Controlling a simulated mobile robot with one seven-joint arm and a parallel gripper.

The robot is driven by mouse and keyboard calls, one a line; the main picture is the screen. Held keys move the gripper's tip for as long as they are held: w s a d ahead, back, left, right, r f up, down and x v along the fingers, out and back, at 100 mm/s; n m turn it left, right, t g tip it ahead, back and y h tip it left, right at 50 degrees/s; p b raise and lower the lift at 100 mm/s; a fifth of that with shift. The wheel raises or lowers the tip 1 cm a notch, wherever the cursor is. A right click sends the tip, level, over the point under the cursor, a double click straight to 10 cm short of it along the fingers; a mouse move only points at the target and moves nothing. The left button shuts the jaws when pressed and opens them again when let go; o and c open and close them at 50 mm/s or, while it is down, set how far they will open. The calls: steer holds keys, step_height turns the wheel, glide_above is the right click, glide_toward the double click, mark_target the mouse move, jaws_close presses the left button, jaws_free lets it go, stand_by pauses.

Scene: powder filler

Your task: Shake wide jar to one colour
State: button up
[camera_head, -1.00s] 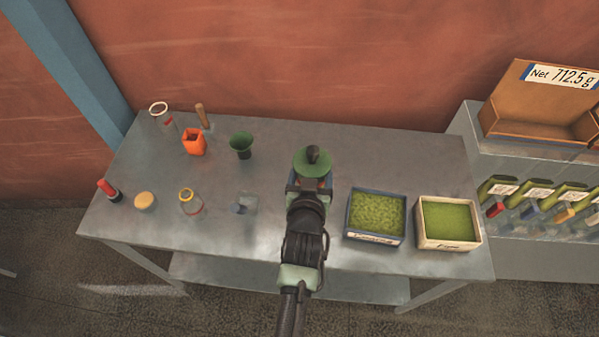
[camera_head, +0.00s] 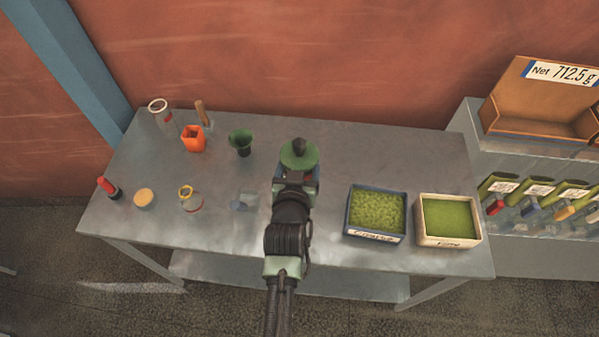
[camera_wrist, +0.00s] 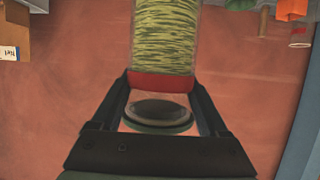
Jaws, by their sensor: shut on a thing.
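My gripper (camera_head: 297,180) is shut on the wide jar and holds it above the middle of the table. In the head view only the jar's green lid (camera_head: 300,156) with its dark knob shows clearly; my gripper hides most of the body. In the wrist view, which looks upside down, the jar (camera_wrist: 166,35) lies between the two fingers (camera_wrist: 161,84). Its powder is streaked in yellow-green and dark green, not one even colour. A red band crosses the jar beside the fingers, with a clear part and the dark lid beyond it.
Two bins of green powder, a blue-rimmed one (camera_head: 375,238) and a cream one (camera_head: 447,241), stand right on the table (camera_head: 330,250). An orange container (camera_head: 193,139), a green funnel (camera_head: 241,142), a clear jar (camera_head: 190,203) and a red-topped item (camera_head: 109,187) stand left.

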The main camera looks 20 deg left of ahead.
steer(key=a+b, duration=0.1)
steer(key=a, duration=0.1)
steer(key=a+b, duration=0.1)
steer(key=b, duration=0.1)
steer(key=shift+a+f, duration=0.2)
steer(key=shift+a, duration=0.2)
steer(key=shift+a+r, duration=0.1)
steer(key=shift+a, duration=0.25)
steer(key=shift+r, duration=0.1)
steer(key=d+p, duration=0.3)
steer(key=d, duration=0.6)
steer(key=a+b, duration=0.1)
steer(key=a, duration=0.3)
steer(key=a+b, duration=0.2)
steer(key=a, duration=0.2)
steer(key=shift+a+f, duration=0.2)
steer(key=shift+a, duration=0.15)
steer(key=shift+a+r, duration=0.15)
steer(key=shift+a, duration=0.05)
steer(key=shift+d+r+p, duration=0.15)
steer(key=shift+p, duration=0.15)
steer(key=d+p, duration=0.3)
steer(key=d, duration=0.6)
steer(key=shift+a, duration=2.45)
